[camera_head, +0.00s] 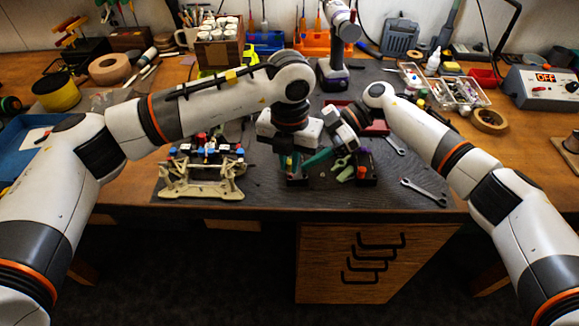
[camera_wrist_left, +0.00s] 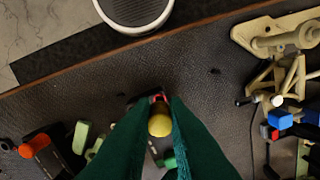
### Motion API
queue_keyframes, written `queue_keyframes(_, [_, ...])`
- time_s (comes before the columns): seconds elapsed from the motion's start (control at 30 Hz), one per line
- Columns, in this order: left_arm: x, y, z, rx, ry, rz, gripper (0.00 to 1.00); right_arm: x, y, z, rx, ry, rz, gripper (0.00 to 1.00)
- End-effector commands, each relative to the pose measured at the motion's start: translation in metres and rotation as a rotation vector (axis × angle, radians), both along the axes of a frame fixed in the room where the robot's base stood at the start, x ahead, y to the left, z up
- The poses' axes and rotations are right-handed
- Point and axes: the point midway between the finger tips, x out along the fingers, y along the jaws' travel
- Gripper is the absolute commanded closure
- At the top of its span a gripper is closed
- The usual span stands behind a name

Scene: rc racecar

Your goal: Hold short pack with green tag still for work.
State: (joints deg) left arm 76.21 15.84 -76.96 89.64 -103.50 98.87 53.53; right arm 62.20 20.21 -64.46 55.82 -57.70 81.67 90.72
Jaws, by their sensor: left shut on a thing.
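The short dark pack (camera_head: 297,181) stands on the mat near its front edge, with a bit of green tag on it. My left gripper (camera_head: 291,166) points down onto it with dark green fingers. In the left wrist view the left gripper (camera_wrist_left: 160,103) is shut around the pack, with a yellow round part (camera_wrist_left: 160,125) and a small pink-red bit showing between the fingers. The fingers hide most of the pack.
A second dark pack (camera_head: 366,177) with an orange cap and light green parts lies to the right. A beige car chassis (camera_head: 202,180) stands to the left. Wrenches (camera_head: 422,192) lie at the right of the mat. A parts tray (camera_head: 445,88) is behind.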

Motion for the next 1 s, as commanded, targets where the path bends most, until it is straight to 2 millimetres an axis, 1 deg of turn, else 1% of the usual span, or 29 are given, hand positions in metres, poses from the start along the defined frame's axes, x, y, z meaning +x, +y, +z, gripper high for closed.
queue_keyframes(0.03, [0.001,-0.001,0.011,-0.001,-0.004,-0.001,1.0,-0.004,-0.003,-0.013,-0.023,0.008,0.006,0.64])
queue_keyframes(0.2, [0.0,-0.001,0.045,-0.001,-0.003,0.0,1.0,-0.004,-0.003,-0.014,-0.023,0.008,0.006,0.64])
queue_keyframes(0.3, [0.0,0.0,0.06,0.0,-0.003,0.001,1.0,-0.004,-0.003,-0.014,-0.023,0.008,0.006,0.64])
queue_keyframes(0.47, [0.0,0.0,0.072,0.001,-0.001,0.001,1.0,-0.004,-0.003,-0.014,-0.023,0.008,0.006,0.64])
queue_keyframes(0.7, [0.0,0.0,0.073,0.0,0.0,0.001,1.0,-0.004,-0.003,-0.014,-0.023,0.008,0.006,0.64])
queue_keyframes(0.73, [0.0,0.0,0.073,0.0,0.0,0.001,1.0,-0.004,-0.003,-0.014,-0.023,0.008,0.006,0.42])
queue_keyframes(0.8, [0.0,0.0,0.073,0.0,0.0,0.001,1.0,-0.004,-0.003,-0.014,-0.023,0.008,0.006,0.31])
queue_keyframes(0.87, [0.0,0.0,0.073,0.0,0.0,0.001,1.0,-0.004,-0.003,-0.013,-0.023,0.008,0.006,0.21])
queue_keyframes(0.9, [0.0,0.0,0.073,0.0,0.0,0.001,1.0,-0.004,-0.003,-0.014,-0.023,0.008,0.006,0.18])
queue_keyframes(1.0, [0.0,0.0,0.073,0.0,0.0,0.001,1.0,-0.004,-0.003,-0.014,-0.023,0.008,0.006,0.18])
